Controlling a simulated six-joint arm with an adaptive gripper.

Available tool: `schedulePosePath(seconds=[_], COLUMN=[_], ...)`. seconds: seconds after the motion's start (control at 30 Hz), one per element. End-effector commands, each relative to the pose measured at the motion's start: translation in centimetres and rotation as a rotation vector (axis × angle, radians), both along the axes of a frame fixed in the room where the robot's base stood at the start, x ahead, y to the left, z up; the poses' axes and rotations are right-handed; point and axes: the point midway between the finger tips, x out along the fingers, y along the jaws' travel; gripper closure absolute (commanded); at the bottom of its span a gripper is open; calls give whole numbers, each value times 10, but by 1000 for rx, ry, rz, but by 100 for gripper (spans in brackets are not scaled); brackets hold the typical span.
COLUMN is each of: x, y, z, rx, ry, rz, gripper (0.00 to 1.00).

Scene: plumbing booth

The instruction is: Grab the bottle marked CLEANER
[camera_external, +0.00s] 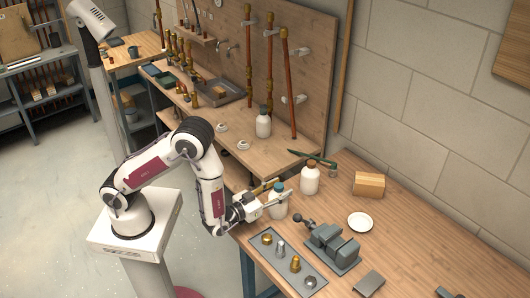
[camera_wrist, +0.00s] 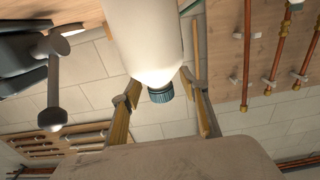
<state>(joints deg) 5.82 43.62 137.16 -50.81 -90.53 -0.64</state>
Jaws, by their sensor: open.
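A white bottle with a teal cap (camera_external: 278,208) stands upright at the near left part of the workbench. My gripper (camera_external: 279,192) is at this bottle, open, with one finger on either side of it. In the wrist view the same white bottle (camera_wrist: 146,40) appears upside down, between the open fingers (camera_wrist: 160,86); I cannot tell whether they touch it. A second white bottle with a brown cap (camera_external: 310,181) stands just behind it. A third white bottle with a dark teal cap (camera_external: 263,127) stands farther back on the other bench. No label is readable on any bottle.
A grey vise (camera_external: 333,246) and a tray with brass fittings (camera_external: 266,252) are right of and in front of my gripper. A white dish (camera_external: 360,222) and a wooden block (camera_external: 368,184) lie farther right. A pegboard panel with copper pipes (camera_external: 309,70) stands behind.

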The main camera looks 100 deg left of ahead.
Motion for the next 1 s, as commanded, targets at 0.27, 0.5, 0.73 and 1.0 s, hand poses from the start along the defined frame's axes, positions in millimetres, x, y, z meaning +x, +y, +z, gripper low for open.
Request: schedulePosePath(seconds=[0.27,0.5,0.73,1.0], x=[0,0,0,0], y=[0,0,0,0], z=[0,0,-1,-2], rx=[0,0,-1,-2], ry=[1,1,3,4], rz=[0,0,0,-1], gripper=[56,69,100,100])
